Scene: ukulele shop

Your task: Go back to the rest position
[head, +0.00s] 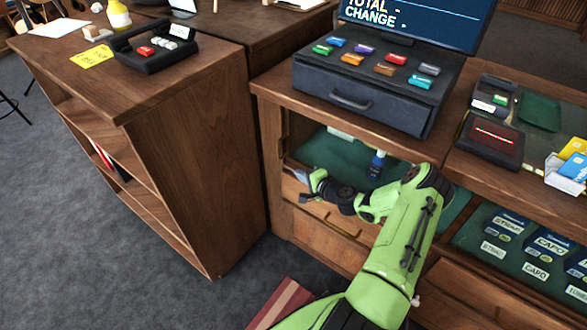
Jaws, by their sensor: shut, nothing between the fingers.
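My green arm reaches up from the bottom of the head view, bends at its elbow and points left. My gripper (308,187) is at its end, in front of the open-fronted wooden counter (262,150), close to the shelf opening and the drawer below it. The gripper is shut and empty. Its fingertips are small here, and I cannot tell whether they touch the counter.
A small dark blue bottle (377,165) stands on the green-lined shelf (335,158) behind my arm. A cash register (375,85) and a card reader (490,143) are on the counter. A wooden bookcase (200,150) stands left. Grey floor (60,200) is open beyond it.

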